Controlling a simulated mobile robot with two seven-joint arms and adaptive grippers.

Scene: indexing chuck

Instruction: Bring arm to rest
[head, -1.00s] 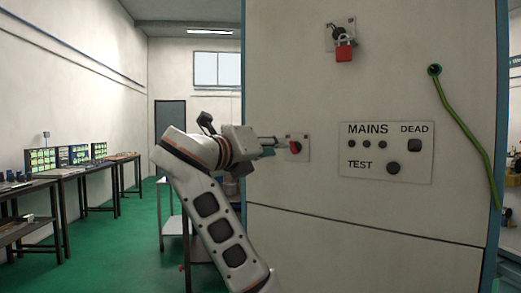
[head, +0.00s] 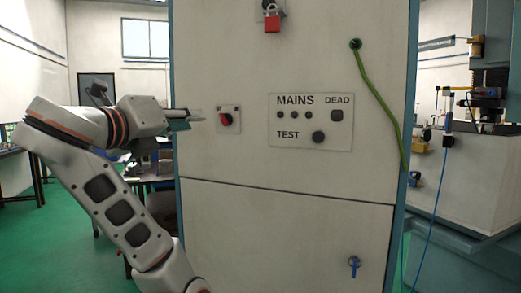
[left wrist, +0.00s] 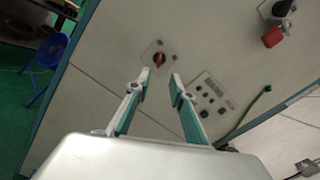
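My left arm reaches in from the left in the head view. Its left gripper (head: 198,117) is in front of the pale cabinet (head: 290,220), short of the red rotary knob (head: 225,119) on its small plate. In the left wrist view the left gripper (left wrist: 160,77) has its two fingers apart with nothing between them. The red knob (left wrist: 159,59) shows beyond the fingertips, apart from them. My right gripper is not in view.
The cabinet has a red padlock (head: 271,18), a MAINS test panel (head: 311,122), a green cable (head: 382,95) and a blue key (head: 354,266). A machine (head: 470,170) stands to the right. A table (head: 150,180) is behind my arm. Green floor shows at left.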

